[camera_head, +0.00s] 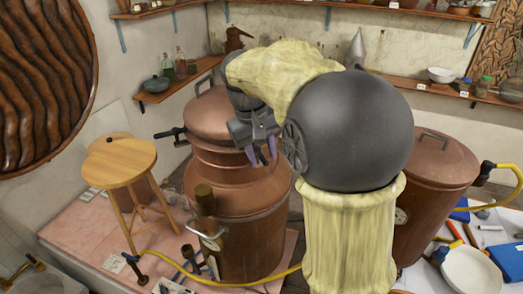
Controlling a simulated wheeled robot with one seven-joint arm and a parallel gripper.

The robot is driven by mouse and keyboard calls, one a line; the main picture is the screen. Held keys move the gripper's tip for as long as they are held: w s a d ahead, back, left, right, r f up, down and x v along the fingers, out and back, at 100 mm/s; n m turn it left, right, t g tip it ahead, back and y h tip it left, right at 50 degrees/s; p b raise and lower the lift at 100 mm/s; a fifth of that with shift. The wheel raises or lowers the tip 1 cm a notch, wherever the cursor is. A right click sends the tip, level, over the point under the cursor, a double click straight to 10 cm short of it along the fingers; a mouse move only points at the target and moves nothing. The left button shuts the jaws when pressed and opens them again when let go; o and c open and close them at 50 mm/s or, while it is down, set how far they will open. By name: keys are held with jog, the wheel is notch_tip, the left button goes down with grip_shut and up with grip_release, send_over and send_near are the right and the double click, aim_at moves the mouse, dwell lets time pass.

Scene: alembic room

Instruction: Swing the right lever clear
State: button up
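A large copper still (240,205) with a domed lid (207,118) stands left of centre on a pinkish platform. A dark lever-like handle (170,133) sticks out from the left of its upper rim. No matching lever shows on its right side, where my gripper and arm cover part of the lid and rim. My gripper (262,153) points down in front of the lid's right side. Its purple-grey fingertips are apart, with nothing seen between them. I cannot tell whether it touches the still.
A round wooden stool (120,162) stands at left. A second copper vessel (435,175) is at right, partly behind my arm. A yellow hose (160,262) runs along the front. A cluttered white table (440,282) is at lower right; shelves (180,80) line the walls.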

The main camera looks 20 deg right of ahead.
grip_shut()
jog(key=n, duration=0.1)
jog(key=d+n, duration=0.1)
jog(key=n, duration=0.1)
jog(key=shift+w+d+t+b, duration=0.1)
jog(key=shift+w+t+b, duration=0.05)
jog(key=shift+t+b, duration=0.15)
jog(key=shift+w+d+r+n+t+y, duration=0.1)
jog(key=shift+w+d+n+t+y, duration=0.3)
jog(key=shift+n, duration=1.6)
jog(key=shift+w+d+f+n+t+y, duration=0.1)
jog(key=shift+w+d+n+y, duration=0.3)
jog(key=shift+n, duration=1.6)
jog(key=shift+w+d+r+n+t+y, duration=0.15)
jog(key=shift+w+d+n, duration=0.45)
jog(key=shift+n, duration=1.4)
jog(key=shift+w+a, duration=0.1)
